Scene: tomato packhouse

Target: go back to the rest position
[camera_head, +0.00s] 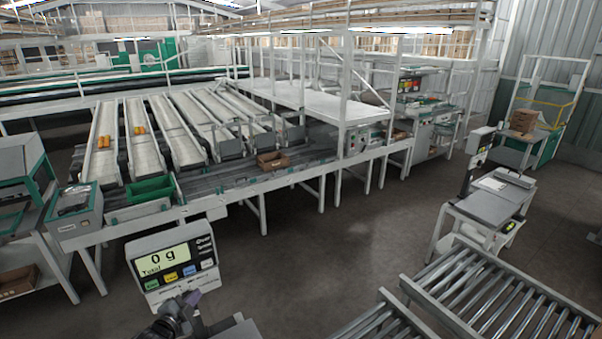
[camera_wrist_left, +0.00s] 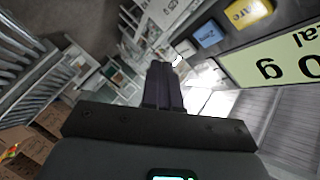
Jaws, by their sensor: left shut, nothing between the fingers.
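My left gripper (camera_head: 192,297) shows low in the head view, just below and in front of a scale display reading 0 g (camera_head: 165,265). In the left wrist view its dark fingers (camera_wrist_left: 163,85) are together, with nothing between them. In that view the scale display (camera_wrist_left: 285,62) is at the upper right, tilted, close beside the fingers but apart in the picture. My right gripper is not in view.
A roller conveyor (camera_head: 480,290) fills the lower right, with a grey bench (camera_head: 490,205) behind it. Sorting lanes (camera_head: 140,135) carry a few orange items. A green crate (camera_head: 150,188) and brown box (camera_head: 272,160) stand at the lane ends. The middle floor is clear.

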